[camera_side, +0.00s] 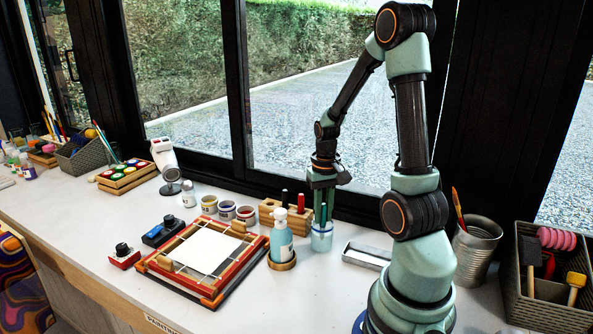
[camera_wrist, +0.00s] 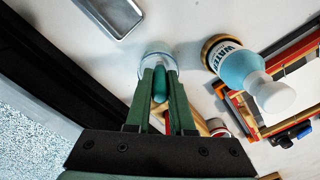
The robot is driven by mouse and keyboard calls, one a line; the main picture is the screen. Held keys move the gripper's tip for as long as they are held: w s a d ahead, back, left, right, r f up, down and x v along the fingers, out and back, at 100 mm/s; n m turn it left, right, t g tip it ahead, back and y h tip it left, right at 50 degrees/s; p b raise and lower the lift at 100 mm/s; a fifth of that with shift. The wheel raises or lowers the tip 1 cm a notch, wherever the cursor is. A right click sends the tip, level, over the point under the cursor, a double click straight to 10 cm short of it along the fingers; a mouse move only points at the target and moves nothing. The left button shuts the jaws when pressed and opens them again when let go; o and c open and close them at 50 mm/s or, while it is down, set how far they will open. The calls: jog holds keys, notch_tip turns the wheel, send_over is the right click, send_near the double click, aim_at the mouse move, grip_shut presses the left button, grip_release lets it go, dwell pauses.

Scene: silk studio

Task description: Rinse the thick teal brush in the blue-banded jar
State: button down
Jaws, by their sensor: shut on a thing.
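The blue-banded jar (camera_side: 321,240) is clear glass and stands upright on the table behind the water bottle. My gripper (camera_side: 322,212) points down over its mouth, shut on the thick teal brush (camera_side: 323,216). In the wrist view, the teal brush handle (camera_wrist: 160,84) lies between the two green fingers (camera_wrist: 161,76), and the jar (camera_wrist: 157,50) shows just beyond them. The brush's lower end appears to be inside the jar's mouth; its bristles are hidden, so I cannot tell how deep they reach.
A wooden rack (camera_side: 268,213) with dark and red-handled tools stands close left of the jar. The water bottle (camera_side: 281,240) stands front left, a metal tray (camera_side: 366,256) to the right. A red screen frame (camera_side: 160,269) lies further left. A tin can (camera_side: 475,252) stands right of my arm.

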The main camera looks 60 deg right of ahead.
jog(key=shift+s+d+r, duration=0.1)
jog(key=shift+s+d, duration=0.1)
jog(key=shift+s, duration=0.05)
jog(key=shift+w+d, duration=0.5)
jog(key=shift+a+f, duration=0.25)
jog(key=shift+a, duration=0.5)
jog(key=shift+s+d+r, duration=0.2)
jog(key=shift+s+r, duration=0.1)
jog(key=shift+s, duration=0.15)
jog(key=shift+d+f, duration=0.25)
jog(key=shift+f, duration=0.2)
jog(key=shift+w+d, duration=0.15)
jog(key=shift+d, duration=0.05)
jog(key=shift+w+d+r, duration=0.1)
jog(key=shift+w+r, duration=0.05)
jog(key=shift+w, duration=0.05)
jog(key=shift+a+r, duration=0.1)
jog(key=shift+a, duration=0.7)
jog(key=shift+s+d+r, duration=0.1)
jog(key=shift+s+d, duration=0.2)
jog(key=shift+s, duration=0.1)
jog(key=shift+w+d+r, duration=0.1)
jog(key=shift+w+r, duration=0.1)
jog(key=shift+r, duration=1.6)
jog(key=shift+w+r, duration=0.2)
jog(key=shift+r, duration=1.6)
